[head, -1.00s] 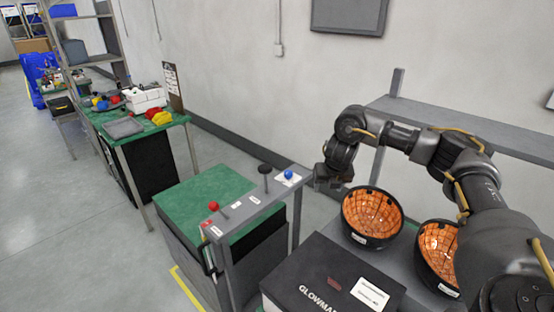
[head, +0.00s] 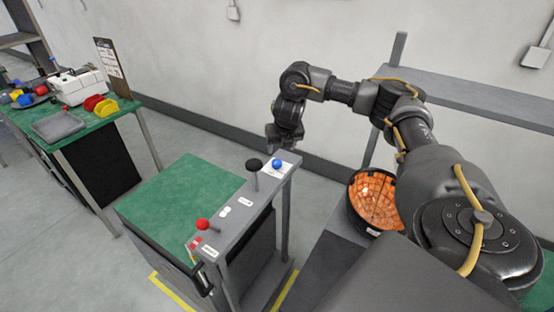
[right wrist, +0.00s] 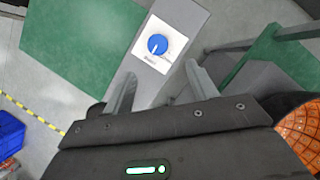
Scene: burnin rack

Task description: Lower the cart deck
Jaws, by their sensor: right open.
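The cart (head: 216,262) has a green deck (head: 180,205) and a grey control bar (head: 240,212) along its right side. On the bar are a red-knobbed lever (head: 202,224), a black-knobbed lever (head: 254,166) and a blue dial (head: 277,164) on a white label. My right gripper (head: 281,143) points down just above the blue dial end. In the right wrist view the open, empty fingers (right wrist: 160,88) straddle the bar, with the blue dial (right wrist: 158,45) ahead of them, apart from both fingers. My left gripper is out of view.
An orange-lined black bowl (head: 374,200) stands on a grey surface to the right of the cart. A green-topped bench (head: 75,130) with a tray and coloured items is at the left. Yellow floor tape (head: 170,291) runs beside the cart.

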